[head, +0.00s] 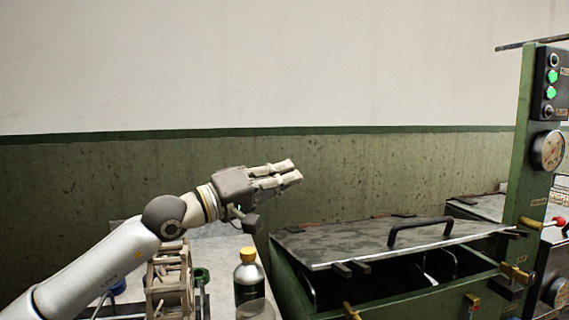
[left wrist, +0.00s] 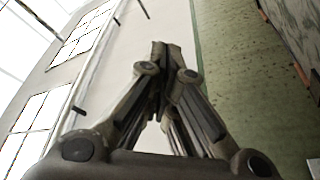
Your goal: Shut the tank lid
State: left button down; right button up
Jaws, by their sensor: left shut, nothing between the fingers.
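The tank lid (head: 345,241) is a flat grey metal plate with a black bar handle (head: 420,229) on top. It lies tilted over the green tank (head: 291,278), its rear edge nearer the rim and its front edge raised, so the dark inside shows below it. My left gripper (head: 292,172) is above and behind the lid's left end, apart from it, pointing right. It is shut and empty; the left wrist view shows its fingers together (left wrist: 166,55). My right gripper is not in view.
A bottle with a yellow cap (head: 248,280) and a wooden reel frame (head: 169,282) stand left of the tank. A green post (head: 523,170) with a gauge (head: 548,150) rises at the right. The space above the lid is clear.

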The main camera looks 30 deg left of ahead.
pick_arm(q)
notch_tip(320, 180, up, 10)
dwell(0.6)
